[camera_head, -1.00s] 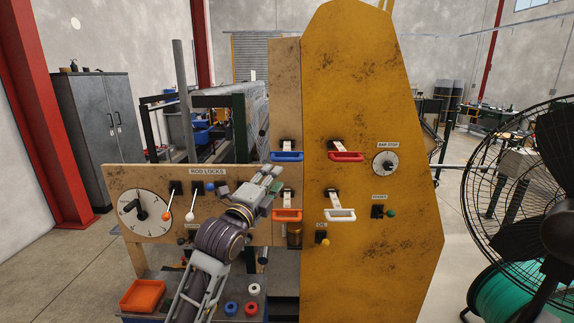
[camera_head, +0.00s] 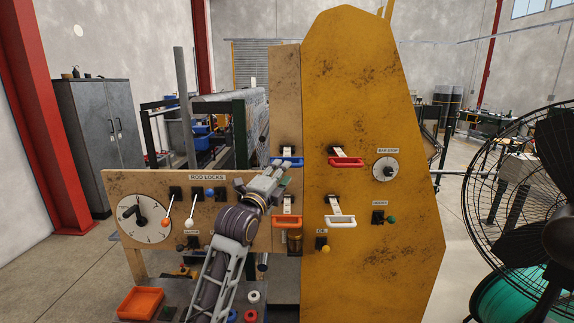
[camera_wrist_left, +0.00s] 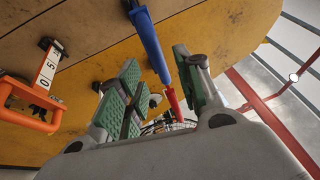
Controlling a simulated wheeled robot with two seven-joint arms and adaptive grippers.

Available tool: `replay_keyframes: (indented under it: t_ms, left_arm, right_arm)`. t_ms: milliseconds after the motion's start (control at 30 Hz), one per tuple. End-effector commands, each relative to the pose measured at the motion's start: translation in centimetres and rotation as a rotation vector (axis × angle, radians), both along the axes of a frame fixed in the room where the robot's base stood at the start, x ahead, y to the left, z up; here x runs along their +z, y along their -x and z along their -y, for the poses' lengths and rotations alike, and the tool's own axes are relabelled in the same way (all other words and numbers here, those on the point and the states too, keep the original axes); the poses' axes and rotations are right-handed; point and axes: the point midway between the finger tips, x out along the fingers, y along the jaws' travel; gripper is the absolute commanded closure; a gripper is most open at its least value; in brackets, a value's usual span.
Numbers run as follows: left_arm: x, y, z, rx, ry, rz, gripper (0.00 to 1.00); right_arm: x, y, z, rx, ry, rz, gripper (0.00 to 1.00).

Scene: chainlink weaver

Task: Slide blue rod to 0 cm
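The blue rod's handle (camera_head: 292,161) is at the upper left of the machine front, below a black mount, with the red handle to its right. My left gripper (camera_head: 281,169) is right at the blue handle, partly in front of it. In the left wrist view the blue handle (camera_wrist_left: 150,40) runs down between the two spread fingers of my left gripper (camera_wrist_left: 160,92), with gaps beside it. The blue rod's scale cannot be read. My right gripper is not in view.
The red handle (camera_head: 346,163) also shows in the left wrist view (camera_wrist_left: 174,103). Below are an orange handle (camera_head: 286,222) and a white handle (camera_head: 340,222). A fan (camera_head: 530,200) stands at the right.

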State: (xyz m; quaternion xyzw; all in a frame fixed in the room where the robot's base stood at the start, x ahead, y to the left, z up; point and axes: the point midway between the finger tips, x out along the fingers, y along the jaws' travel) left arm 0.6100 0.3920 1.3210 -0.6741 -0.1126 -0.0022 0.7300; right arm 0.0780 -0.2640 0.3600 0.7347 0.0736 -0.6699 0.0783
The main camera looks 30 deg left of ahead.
Motion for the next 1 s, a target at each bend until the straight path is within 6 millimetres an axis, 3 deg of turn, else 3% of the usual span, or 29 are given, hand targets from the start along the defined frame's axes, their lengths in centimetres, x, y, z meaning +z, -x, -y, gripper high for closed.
replay_keyframes:
  t_ms: [500, 967, 1000]
  left_arm:
    - [0.8, -4.5, -0.7, 0.0, 0.001, 0.0, 0.65]
    - [0.9, -5.0, -0.8, 0.0, 0.0, 0.0, 0.65]
    - [0.8, -5.0, -0.8, 0.0, 0.0, 0.0, 0.68]
  right_arm:
    - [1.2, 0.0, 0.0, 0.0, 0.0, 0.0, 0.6]
    - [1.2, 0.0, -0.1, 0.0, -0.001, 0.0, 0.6]
    - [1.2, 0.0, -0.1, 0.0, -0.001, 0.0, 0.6]
